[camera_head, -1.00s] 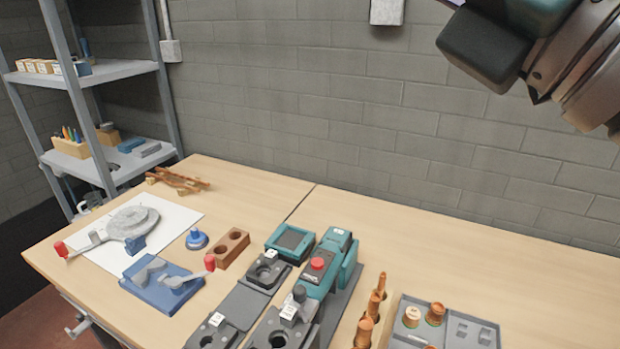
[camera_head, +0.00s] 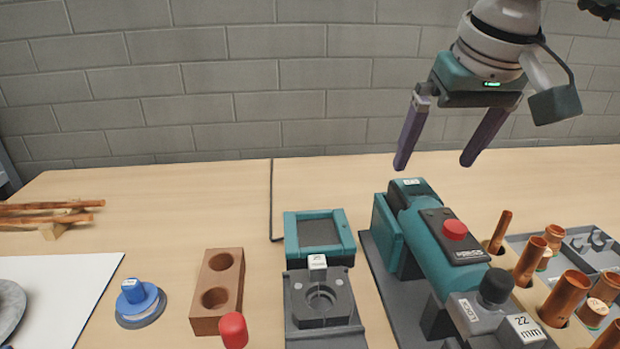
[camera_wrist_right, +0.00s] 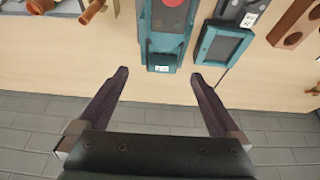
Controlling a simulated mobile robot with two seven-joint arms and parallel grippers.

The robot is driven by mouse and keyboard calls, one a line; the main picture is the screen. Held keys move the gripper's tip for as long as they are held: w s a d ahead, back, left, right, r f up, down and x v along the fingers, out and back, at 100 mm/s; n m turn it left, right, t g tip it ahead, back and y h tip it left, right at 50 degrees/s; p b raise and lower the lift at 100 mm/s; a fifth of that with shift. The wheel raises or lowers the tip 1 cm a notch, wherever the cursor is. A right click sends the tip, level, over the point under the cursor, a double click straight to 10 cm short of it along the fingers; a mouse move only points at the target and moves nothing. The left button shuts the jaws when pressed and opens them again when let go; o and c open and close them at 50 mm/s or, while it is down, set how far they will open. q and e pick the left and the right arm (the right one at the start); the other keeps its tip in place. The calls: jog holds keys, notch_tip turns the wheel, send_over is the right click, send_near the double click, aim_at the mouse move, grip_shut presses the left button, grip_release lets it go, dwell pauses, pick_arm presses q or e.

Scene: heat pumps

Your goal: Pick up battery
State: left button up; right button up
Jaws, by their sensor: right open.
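My right gripper (camera_head: 435,165) is open and empty, its two dark purple fingers pointing down above the back end of a teal press tool (camera_head: 440,232) with a red button. In the right wrist view, the open fingers (camera_wrist_right: 158,82) stand either side of the tool's labelled end (camera_wrist_right: 162,58), apart from it. A teal block (camera_head: 388,235) sits at the tool's back left side; it may be the battery, but I cannot tell for sure. A teal square frame with a dark recess (camera_head: 320,233) stands left of the tool. My left gripper is out of view.
Copper fittings (camera_head: 565,298) stand right of the tool. A brown block with two holes (camera_head: 217,290), a blue round piece (camera_head: 140,302) and a grey jaw holder (camera_head: 322,300) are to the left. The table behind the tool is clear up to the brick wall.

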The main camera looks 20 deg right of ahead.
aim_at(415, 188)
jog(key=shift+x, duration=1.15)
jog(key=x, duration=0.5)
jog(key=shift+w+a+f, duration=0.15)
jog(key=shift+a+f, duration=0.05)
jog(key=shift+f, duration=0.15)
jog(key=shift+r+p, duration=0.1)
jog(key=shift+p, duration=0.2)
grip_shut()
